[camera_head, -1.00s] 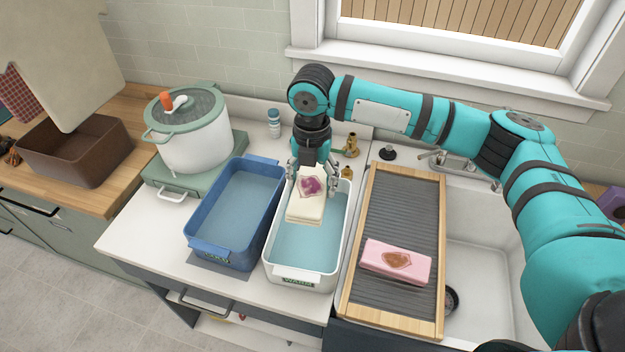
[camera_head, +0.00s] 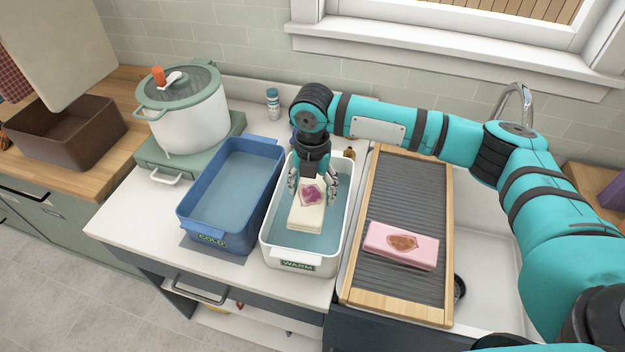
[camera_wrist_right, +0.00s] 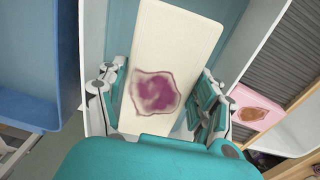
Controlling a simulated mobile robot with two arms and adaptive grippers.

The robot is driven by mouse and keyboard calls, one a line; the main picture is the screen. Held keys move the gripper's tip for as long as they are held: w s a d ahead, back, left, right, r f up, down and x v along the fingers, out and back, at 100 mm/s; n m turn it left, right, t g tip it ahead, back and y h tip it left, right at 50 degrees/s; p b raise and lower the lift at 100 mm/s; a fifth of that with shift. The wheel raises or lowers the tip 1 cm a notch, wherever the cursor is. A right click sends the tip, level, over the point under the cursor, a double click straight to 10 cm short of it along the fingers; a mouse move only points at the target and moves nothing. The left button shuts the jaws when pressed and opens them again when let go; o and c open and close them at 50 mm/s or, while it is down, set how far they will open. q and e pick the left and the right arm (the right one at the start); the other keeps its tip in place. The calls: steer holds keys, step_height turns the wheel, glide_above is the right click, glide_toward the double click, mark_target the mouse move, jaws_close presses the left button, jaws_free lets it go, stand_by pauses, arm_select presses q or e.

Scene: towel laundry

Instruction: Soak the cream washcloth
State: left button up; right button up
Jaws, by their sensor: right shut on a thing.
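The cream washcloth (camera_head: 305,215) is a folded block with a purple stain on top. My right gripper (camera_head: 313,190) is shut on it from above, with the fingers on its two sides. The cloth is inside the white basin labelled WARM (camera_head: 330,262), at the water; how deep it sits I cannot tell. In the right wrist view the cloth (camera_wrist_right: 175,45) lies between the fingers (camera_wrist_right: 158,100), stain facing up. My left gripper is not in view.
A blue COLD basin (camera_head: 190,205) with water stands to the left. A ribbed washboard (camera_head: 405,190) bearing a pink cloth with a brown stain (camera_head: 402,245) is on the right, over the sink (camera_head: 490,270). A white pot (camera_head: 190,125) stands behind left.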

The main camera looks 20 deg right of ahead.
steer(key=shift+f, duration=0.25)
steer(key=o, duration=1.2)
steer(key=shift+o, duration=0.2)
step_height(320, 180, up, 8)
steer(key=p, duration=0.8)
steer(key=shift+r+p, duration=0.1)
steer(key=shift+p, duration=0.25)
